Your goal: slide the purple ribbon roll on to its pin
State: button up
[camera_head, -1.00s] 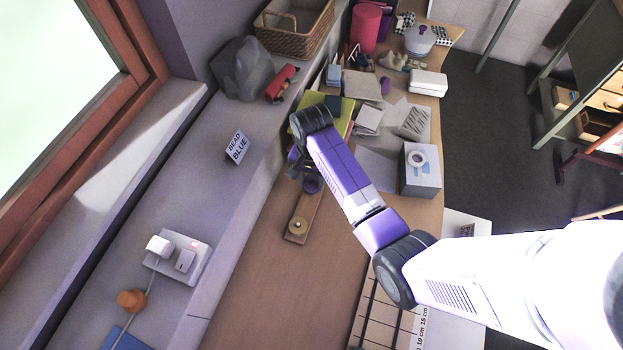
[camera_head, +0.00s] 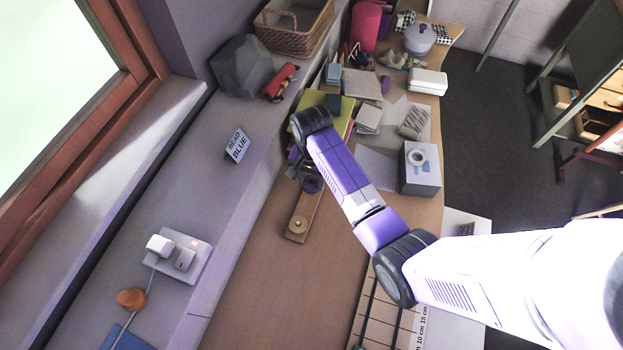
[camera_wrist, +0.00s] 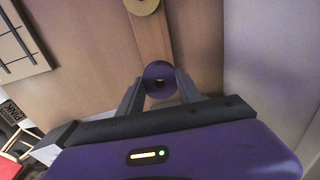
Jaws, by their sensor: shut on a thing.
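The purple ribbon roll (camera_wrist: 152,71) is between the two fingertips of my gripper (camera_wrist: 160,88), which is shut on it. Its round face and dark centre hole show in the wrist view. In the head view the purple roll (camera_head: 313,185) sits at the far end of a narrow wooden board (camera_head: 304,209), partly hidden by my gripper (camera_head: 303,172). A tan disc with a small centre (camera_head: 297,225) is at the board's near end; it also shows at the top of the wrist view (camera_wrist: 142,5). Whether a pin is inside the purple roll's hole, I cannot tell.
A grey ledge (camera_head: 215,190) with a "BEAD BLUE" card (camera_head: 237,145) runs along the left. Books (camera_head: 345,115) lie beyond my gripper, and a grey box (camera_head: 420,172) stands to the right. The desk nearer than the board is clear.

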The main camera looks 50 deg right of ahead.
jog(key=shift+f+b, duration=1.45)
jog(key=shift+f, duration=0.95)
jog(key=o, duration=1.4)
notch_tip(320, 180, up, 8)
jog(key=shift+f, duration=0.1)
